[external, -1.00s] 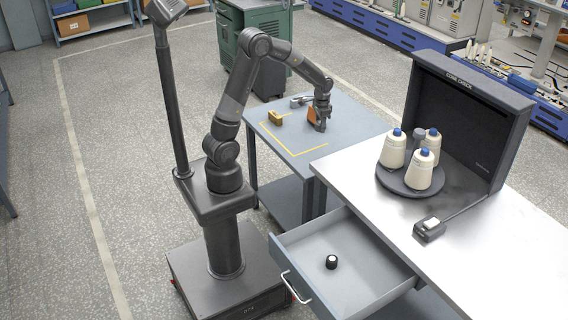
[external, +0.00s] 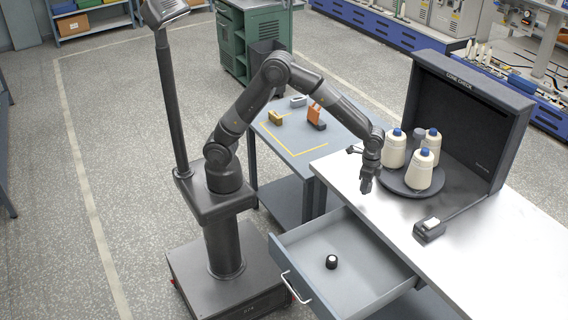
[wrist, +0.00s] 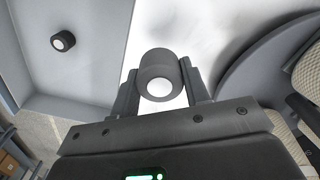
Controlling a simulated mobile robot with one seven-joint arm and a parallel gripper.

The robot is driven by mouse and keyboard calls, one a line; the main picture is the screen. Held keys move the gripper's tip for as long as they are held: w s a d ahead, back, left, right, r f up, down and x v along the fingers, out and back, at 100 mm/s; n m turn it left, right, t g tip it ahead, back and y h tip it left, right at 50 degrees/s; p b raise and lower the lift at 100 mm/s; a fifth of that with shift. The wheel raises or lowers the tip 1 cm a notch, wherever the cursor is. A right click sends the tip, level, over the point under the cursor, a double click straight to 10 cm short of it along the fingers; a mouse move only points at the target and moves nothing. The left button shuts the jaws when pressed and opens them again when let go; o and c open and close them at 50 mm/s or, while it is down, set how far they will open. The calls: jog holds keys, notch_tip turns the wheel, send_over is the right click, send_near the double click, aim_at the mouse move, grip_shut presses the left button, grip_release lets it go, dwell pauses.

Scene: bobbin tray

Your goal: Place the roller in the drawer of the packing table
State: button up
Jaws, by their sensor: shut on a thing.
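My gripper (external: 367,184) is shut on a roller, a short dark cylinder with a pale end (wrist: 160,86), seen between the fingers in the wrist view. In the external view the gripper hangs above the packing table (external: 490,265), near its left edge; the held roller is hard to make out there. The drawer (external: 370,285) of the packing table is pulled open, below and in front of the gripper. A similar dark roller with a white end (external: 331,262) lies in it; it also shows in the wrist view at upper left (wrist: 63,41).
A round dark turntable (external: 408,190) with several white yarn cones stands right beside my gripper. Behind it rises a dark cone-check hood (external: 465,120). A small device (external: 429,231) sits on the tabletop. The side table (external: 290,140) holds a yellow block (external: 275,118) and an orange item (external: 314,114).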

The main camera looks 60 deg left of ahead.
jog(key=s+d+m, duration=0.3)
jog(key=s+d, duration=0.9)
jog(key=s, duration=0.1)
jog(key=m, duration=0.3)
send_over(334, 291)
notch_tip(334, 291, down, 15)
jog(key=shift+f, duration=2.1)
jog(key=shift+f, duration=0.2)
jog(key=o, duration=1)
jog(key=shift+r, duration=0.1)
